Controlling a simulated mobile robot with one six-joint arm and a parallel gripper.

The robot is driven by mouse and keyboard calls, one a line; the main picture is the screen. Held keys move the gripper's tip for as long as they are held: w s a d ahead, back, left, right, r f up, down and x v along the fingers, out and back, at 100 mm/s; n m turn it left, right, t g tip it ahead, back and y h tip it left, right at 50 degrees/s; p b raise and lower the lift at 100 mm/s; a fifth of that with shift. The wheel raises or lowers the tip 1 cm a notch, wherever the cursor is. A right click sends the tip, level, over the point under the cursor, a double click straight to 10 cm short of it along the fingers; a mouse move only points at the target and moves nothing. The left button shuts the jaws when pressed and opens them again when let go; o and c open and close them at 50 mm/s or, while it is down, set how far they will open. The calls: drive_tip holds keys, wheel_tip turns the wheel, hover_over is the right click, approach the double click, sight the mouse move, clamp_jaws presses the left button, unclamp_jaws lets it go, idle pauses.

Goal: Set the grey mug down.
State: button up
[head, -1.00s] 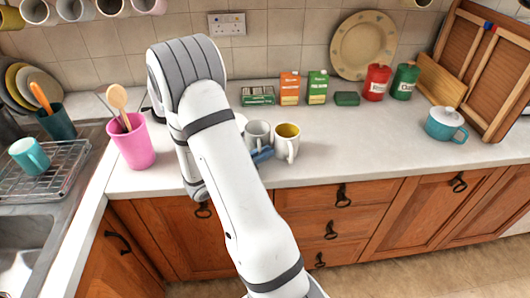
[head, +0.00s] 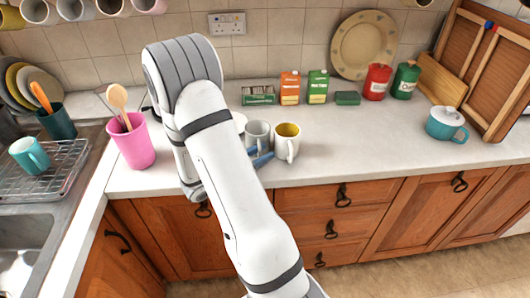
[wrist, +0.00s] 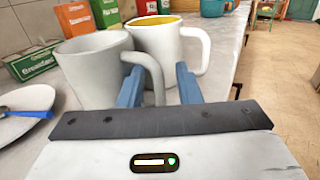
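The grey mug (head: 257,134) stands upright on the worktop (head: 360,143), just left of a white mug with a yellow inside (head: 288,147). In the wrist view the grey mug (wrist: 88,75) is at the left, its handle between my two blue fingers. My gripper (wrist: 160,84) is open, with a clear gap between the handle and the right finger. In the head view my gripper (head: 260,157) shows at the front of the mugs, partly hidden by my arm. The white mug (wrist: 160,45) is close behind the grey one in the wrist view.
A white plate (wrist: 22,110) lies left of the grey mug. A pink utensil pot (head: 132,145) stands further left. The worktop right of the mugs is clear.

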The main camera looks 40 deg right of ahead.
drive_tip(key=a+b, duration=0.1)
drive_tip(key=a, duration=1)
drive_tip(key=shift+w, duration=0.15)
drive_tip(key=s+a+r+m+g+y, duration=0.1)
drive_tip(key=s+r+m+g+y, duration=0.25)
drive_tip(key=s+m+y, duration=0.55)
drive_tip(key=s+a+r+m+t+y, duration=0.4)
drive_tip(key=a+r+m+t+y, duration=0.1)
drive_tip(key=a+m+t+y, duration=0.2)
drive_tip(key=a+m+y, duration=0.1)
drive_tip(key=a+y, duration=0.1)
drive_tip(key=a, duration=0.1)
drive_tip(key=shift+r+m, duration=0.3)
drive_tip(key=shift+r, duration=0.1)
drive_tip(key=shift+o, duration=0.6)
drive_tip(key=shift+s, duration=0.25)
